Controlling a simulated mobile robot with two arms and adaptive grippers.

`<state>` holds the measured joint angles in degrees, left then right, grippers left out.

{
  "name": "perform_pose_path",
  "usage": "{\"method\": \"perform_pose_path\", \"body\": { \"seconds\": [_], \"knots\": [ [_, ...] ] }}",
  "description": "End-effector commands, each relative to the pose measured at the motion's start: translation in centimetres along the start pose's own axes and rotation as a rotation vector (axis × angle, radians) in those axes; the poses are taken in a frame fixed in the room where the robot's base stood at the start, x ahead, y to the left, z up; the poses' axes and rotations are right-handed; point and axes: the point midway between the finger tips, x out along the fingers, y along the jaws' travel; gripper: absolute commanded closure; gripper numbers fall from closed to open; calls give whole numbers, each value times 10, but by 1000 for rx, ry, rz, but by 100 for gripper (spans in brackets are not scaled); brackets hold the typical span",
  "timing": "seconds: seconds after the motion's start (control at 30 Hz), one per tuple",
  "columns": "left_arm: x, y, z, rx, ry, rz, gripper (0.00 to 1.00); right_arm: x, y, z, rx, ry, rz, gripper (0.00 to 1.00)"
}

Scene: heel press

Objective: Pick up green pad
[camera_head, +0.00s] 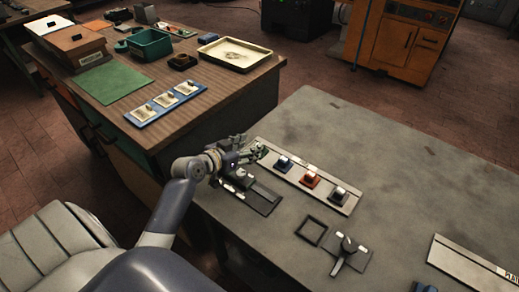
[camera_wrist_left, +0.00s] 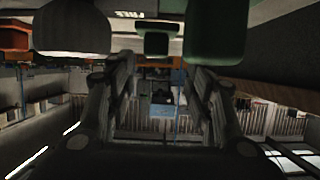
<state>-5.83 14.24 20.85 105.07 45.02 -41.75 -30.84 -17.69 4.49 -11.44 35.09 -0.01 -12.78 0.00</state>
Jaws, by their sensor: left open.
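A light rack (camera_head: 320,189) on the grey table holds a row of small pads with dark handles. The green pad (camera_head: 262,151) is at its far left end, partly hidden by my left gripper (camera_head: 251,151). The gripper is open with its fingers at the pad; I cannot tell whether they touch it. In the left wrist view the two fingers (camera_wrist_left: 158,95) stand apart, with a small blue thing (camera_wrist_left: 163,103) showing between them. Dark green shapes show at the top of that view; I cannot tell what they are. My right gripper is not in view.
A blue pad (camera_head: 284,162), a red pad (camera_head: 310,179) and a dark pad (camera_head: 338,195) sit along the rack. A dark fixture (camera_head: 262,199) lies below the gripper. A square frame (camera_head: 312,230) and a lever device (camera_head: 348,252) are nearer.

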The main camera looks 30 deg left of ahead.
Motion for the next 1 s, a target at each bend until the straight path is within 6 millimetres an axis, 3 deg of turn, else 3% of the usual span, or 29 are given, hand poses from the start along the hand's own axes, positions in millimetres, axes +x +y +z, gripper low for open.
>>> {"method": "perform_pose_path", "body": {
  "seconds": [0.3,0.63,0.67,0.8,1.0],
  "knots": [
    [38,6,7,-3,1,0,52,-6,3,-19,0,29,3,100],
    [44,6,8,-1,0,0,52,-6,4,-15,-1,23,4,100],
    [44,6,8,-1,0,0,54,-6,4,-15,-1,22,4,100],
    [44,6,8,-1,0,0,83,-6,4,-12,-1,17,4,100],
    [44,6,8,-1,-1,0,84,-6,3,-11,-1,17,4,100]
  ]
}}
